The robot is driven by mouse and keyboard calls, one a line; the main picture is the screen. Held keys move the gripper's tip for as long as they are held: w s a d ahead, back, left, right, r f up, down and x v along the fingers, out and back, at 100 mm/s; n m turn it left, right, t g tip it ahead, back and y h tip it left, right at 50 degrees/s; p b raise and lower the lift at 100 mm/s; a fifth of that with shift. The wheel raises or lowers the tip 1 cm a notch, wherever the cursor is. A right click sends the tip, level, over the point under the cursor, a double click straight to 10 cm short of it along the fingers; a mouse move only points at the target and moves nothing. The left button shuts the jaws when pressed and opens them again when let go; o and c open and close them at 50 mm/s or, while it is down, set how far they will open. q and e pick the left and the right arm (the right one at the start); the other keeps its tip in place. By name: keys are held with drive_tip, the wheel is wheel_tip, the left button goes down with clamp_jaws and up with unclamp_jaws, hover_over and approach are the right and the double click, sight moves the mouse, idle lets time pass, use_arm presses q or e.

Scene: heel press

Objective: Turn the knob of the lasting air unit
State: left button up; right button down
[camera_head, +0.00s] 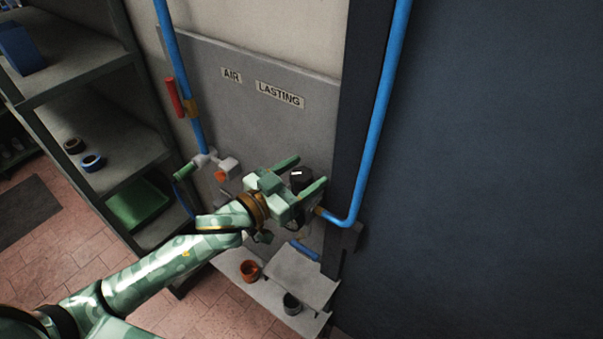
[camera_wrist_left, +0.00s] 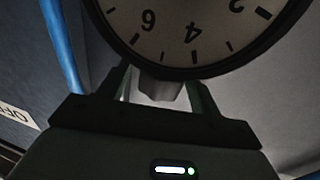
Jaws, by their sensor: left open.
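My left gripper (camera_head: 311,170) reaches up to the air unit on the grey panel, below the sign reading AIR LASTING (camera_head: 262,87). Its two green fingers are spread apart. A dark round part with a white mark, which looks like the knob (camera_head: 300,175), shows between them; I cannot tell whether they touch it. In the left wrist view a dial gauge (camera_wrist_left: 195,30) with numbers fills the top, in front of the open fingers (camera_wrist_left: 160,80). A grey part shows below the gauge between the fingers. The rest of the unit is hidden by my gripper. My right gripper is out of view.
A blue pipe (camera_head: 372,125) bends in close to the right of my gripper. Another blue pipe (camera_head: 183,80) with a red handle (camera_head: 173,97) runs down at left. Shelves (camera_head: 110,150) stand left. Below is a ledge with an orange cup (camera_head: 250,270) and a dark cup (camera_head: 292,303).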

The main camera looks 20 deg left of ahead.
use_arm(q)
drive_tip(key=c, duration=1)
drive_tip(key=shift+o, duration=0.2)
